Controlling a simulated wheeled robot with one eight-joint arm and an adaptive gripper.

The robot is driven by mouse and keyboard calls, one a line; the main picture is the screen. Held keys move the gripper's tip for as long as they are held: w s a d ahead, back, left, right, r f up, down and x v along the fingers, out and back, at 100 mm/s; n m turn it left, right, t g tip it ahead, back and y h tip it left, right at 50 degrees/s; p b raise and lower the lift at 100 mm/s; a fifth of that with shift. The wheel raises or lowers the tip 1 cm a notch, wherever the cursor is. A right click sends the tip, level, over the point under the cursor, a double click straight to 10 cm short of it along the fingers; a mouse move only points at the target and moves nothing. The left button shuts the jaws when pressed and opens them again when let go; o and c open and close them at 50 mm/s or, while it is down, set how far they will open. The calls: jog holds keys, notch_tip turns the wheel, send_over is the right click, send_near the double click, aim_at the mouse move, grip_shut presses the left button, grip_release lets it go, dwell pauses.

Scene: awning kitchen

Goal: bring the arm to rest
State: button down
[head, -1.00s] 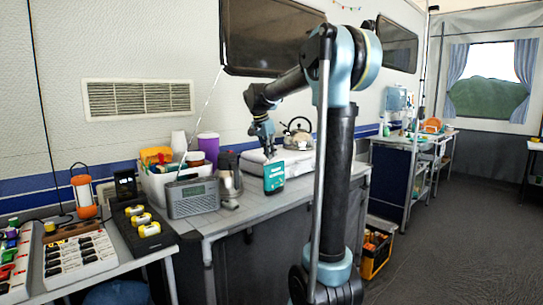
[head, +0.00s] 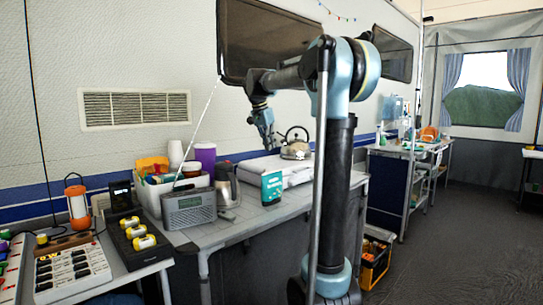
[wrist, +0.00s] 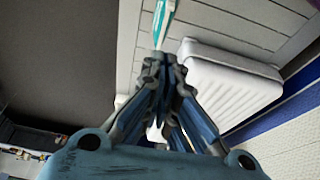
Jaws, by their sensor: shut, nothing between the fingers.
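My gripper (head: 267,143) is shut and empty, raised above the counter in the head view. In the wrist view my gripper (wrist: 163,68) shows its fingers drawn together with nothing between them. A teal box (head: 271,188) stands upright on the counter (head: 240,222), below and apart from my gripper. In the wrist view the teal box (wrist: 163,22) shows in part beyond the fingertips.
A radio (head: 188,207), a steel flask (head: 225,182) and a white bin (head: 155,195) crowd the left.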

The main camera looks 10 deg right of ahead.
jog(key=s+d+f+n, duration=0.2)
jog(key=s+f, duration=0.2)
jog(key=s, duration=0.3)
jog(key=s+d+f+n+y, duration=0.1)
jog(key=s+f, duration=0.3)
jog(key=s, duration=0.3)
jog(key=s+d+f+n, duration=0.2)
jog(key=s+f, duration=0.2)
jog(key=s, duration=0.3)
jog(key=s+f+n+y, duration=0.2)
jog(key=s+f+n, duration=0.3)
jog(key=s+f, duration=1.3)
notch_tip(320, 180, down, 3)
jog(key=shift+d+f+n, duration=0.1)
jog(key=shift+d+n, duration=0.2)
jog(key=shift+d, duration=0.05)
jog(key=shift+w+f, duration=0.2)
jog(key=shift+w, duration=0.2)
